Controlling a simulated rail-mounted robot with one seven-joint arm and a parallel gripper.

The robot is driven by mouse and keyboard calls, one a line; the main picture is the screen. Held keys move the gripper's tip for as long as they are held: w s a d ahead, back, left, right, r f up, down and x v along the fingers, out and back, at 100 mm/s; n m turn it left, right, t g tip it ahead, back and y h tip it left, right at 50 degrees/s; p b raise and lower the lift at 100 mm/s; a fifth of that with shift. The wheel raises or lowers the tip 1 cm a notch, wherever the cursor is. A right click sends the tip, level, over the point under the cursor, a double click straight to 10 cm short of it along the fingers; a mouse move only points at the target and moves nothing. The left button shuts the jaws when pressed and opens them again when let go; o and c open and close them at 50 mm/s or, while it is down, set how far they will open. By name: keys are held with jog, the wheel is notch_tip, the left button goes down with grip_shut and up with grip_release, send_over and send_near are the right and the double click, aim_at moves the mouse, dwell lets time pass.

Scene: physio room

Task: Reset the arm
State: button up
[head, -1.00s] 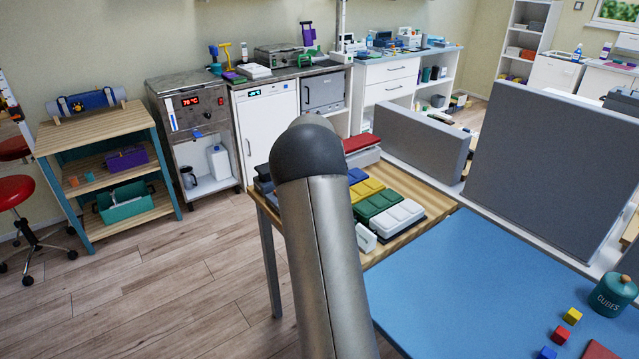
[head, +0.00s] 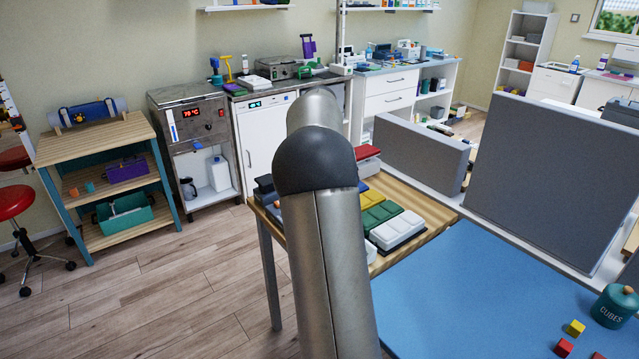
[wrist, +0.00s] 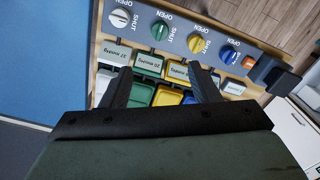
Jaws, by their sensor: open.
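My arm rises through the middle of the head view, and my gripper is hidden there. In the wrist view my gripper (wrist: 162,74) is open, with two dark fingers spread apart and nothing between them. It points toward a row of labelled boxes with white, green, yellow and blue parts. The green box (wrist: 148,64) and the yellow box (wrist: 178,70) show between the fingers. Whether the fingertips touch any box, I cannot tell.
The boxes stand on a wooden table (head: 440,212) beside a blue mat (head: 490,285). Grey panels (head: 555,180) stand behind. Floor (head: 150,300) at left is clear.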

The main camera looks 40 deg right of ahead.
jog(key=s+a+n, duration=0.4)
jog(key=s+a, duration=0.1)
jog(key=a, duration=0.6)
jog(key=s+a+n, duration=0.3)
jog(key=s+a, duration=0.2)
jog(key=a, duration=0.7)
jog(key=s+a+f+n, duration=0.3)
jog(key=s+a, duration=0.2)
jog(key=s, duration=0.3)
jog(key=s+a+f+n, duration=0.4)
jog(key=s+a, duration=0.2)
jog(key=s, duration=0.2)
jog(key=shift+s+f, duration=0.25)
jog(key=shift+s, duration=0.1)
jog(key=shift+c, duration=0.2)
